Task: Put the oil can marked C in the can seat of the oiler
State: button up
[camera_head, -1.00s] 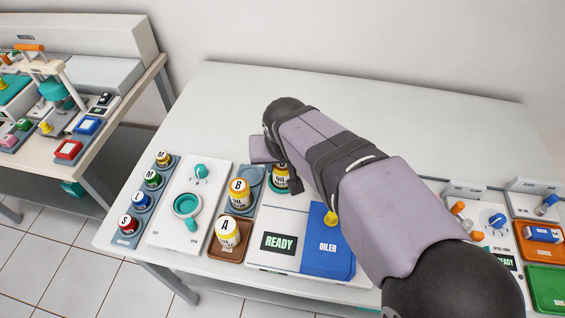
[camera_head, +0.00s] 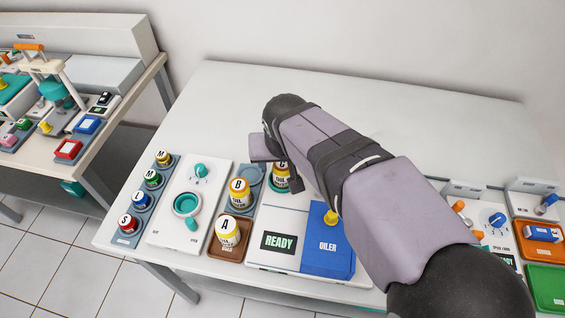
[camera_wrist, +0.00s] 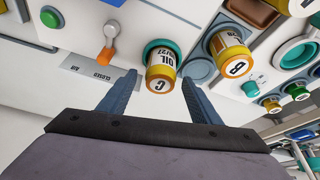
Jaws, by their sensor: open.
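Oil can C (camera_head: 281,172), yellow with a white lid marked C, stands upright in the teal round can seat (camera_head: 281,185) at the back left of the white and blue oiler (camera_head: 327,262). My arm partly hides it in the head view. In the wrist view, can C (camera_wrist: 161,70) shows between the two fingers of my gripper (camera_wrist: 158,80), in the teal ring of the seat (camera_wrist: 151,44). My gripper is open, with visible gaps between the fingers and the can.
Can B (camera_head: 240,193) stands on a grey holder and can A (camera_head: 228,232) on a brown one, left of the oiler. An empty grey round place (camera_wrist: 200,70) lies beside can C. An orange lever (camera_wrist: 106,52) is near my gripper. The table behind is clear.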

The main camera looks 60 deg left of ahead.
jog(key=v, duration=0.6)
